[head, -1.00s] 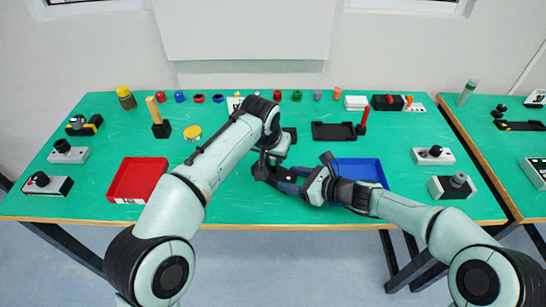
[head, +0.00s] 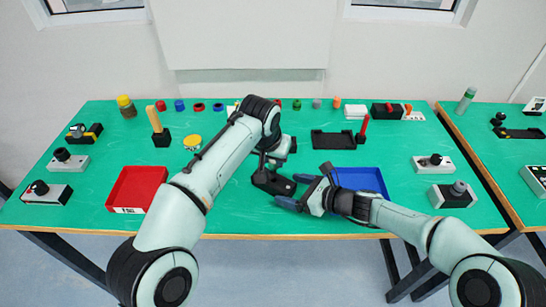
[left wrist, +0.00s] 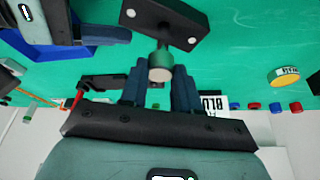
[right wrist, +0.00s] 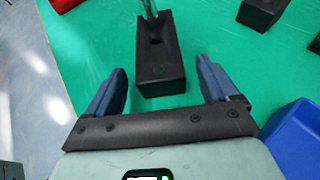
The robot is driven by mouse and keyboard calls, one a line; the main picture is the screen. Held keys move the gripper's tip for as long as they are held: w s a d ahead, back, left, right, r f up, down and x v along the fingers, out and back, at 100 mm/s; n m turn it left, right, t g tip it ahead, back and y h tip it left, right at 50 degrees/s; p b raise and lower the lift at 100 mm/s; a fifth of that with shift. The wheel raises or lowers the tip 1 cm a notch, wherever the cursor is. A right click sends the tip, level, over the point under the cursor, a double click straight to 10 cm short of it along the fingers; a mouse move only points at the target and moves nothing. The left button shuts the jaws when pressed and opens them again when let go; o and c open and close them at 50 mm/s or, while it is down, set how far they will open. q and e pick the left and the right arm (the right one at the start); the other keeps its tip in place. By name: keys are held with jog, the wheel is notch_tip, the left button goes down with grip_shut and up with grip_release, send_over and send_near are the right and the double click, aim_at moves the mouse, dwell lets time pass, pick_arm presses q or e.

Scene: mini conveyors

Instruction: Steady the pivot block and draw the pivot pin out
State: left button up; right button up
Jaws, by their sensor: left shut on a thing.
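The black pivot block (head: 272,183) lies on the green table near the front. It also shows in the left wrist view (left wrist: 190,22) and the right wrist view (right wrist: 160,70).
A red tray (head: 113,195) stands at the left and a blue tray (head: 376,172) is right behind my right gripper. The table between the red tray and the block is clear.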

jog(key=shift+r, duration=0.1)
jog(key=v, duration=1.2)
jog(key=shift+s, duration=0.1)
